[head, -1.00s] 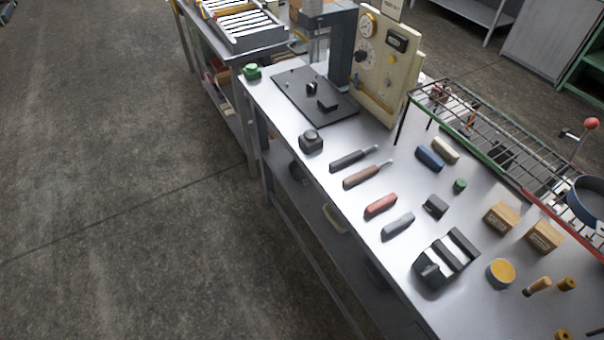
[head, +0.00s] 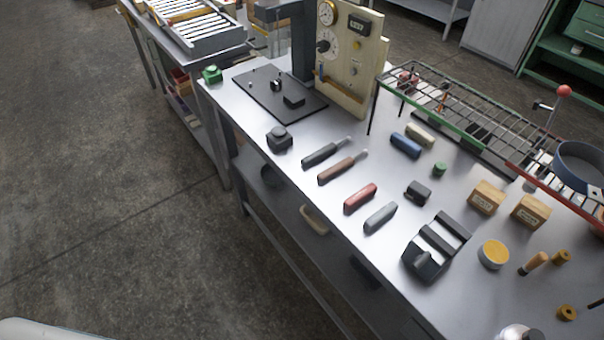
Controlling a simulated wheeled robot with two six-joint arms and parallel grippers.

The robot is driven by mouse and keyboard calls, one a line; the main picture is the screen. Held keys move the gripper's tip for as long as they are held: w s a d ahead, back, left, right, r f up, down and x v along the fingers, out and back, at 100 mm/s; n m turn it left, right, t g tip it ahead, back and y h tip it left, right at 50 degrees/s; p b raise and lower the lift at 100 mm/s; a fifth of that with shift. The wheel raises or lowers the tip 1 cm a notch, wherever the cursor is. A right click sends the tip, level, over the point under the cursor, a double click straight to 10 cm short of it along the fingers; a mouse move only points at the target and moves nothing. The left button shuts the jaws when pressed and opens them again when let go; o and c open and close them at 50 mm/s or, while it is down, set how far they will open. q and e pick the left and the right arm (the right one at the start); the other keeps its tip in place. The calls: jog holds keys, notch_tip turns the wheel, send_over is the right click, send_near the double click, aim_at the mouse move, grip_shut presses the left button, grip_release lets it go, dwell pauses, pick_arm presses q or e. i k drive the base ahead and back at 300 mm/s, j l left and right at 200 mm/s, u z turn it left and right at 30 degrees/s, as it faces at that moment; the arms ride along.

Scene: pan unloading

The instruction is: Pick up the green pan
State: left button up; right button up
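I cannot make out a green pan in the head view. A round, dark blue-grey pan-like vessel (head: 580,166) sits at the right edge, by the red-edged part of a wire rack (head: 470,105). The rack's left part has a green front edge. Neither of my grippers is in view. A pale rounded shape at the bottom left corner and a shiny piece at the bottom right edge look like parts of my arms.
A long grey workbench (head: 330,220) holds files, coloured blocks, a black vise (head: 436,248), two small cardboard boxes (head: 486,197) and a gauge panel (head: 345,55). A red-knobbed lever (head: 563,91) rises behind the rack. Open floor lies left.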

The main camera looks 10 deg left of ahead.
aim_at(269, 176)
jog(key=i+j+z, duration=0.2)
jog(key=j, duration=0.15)
jog(key=i+j+z, duration=0.1)
jog(key=j+z, duration=0.15)
jog(key=j, duration=0.15)
jog(key=i+j+z, duration=0.2)
jog(key=j, duration=0.2)
jog(key=j+z, duration=0.25)
jog(key=j, duration=0.2)
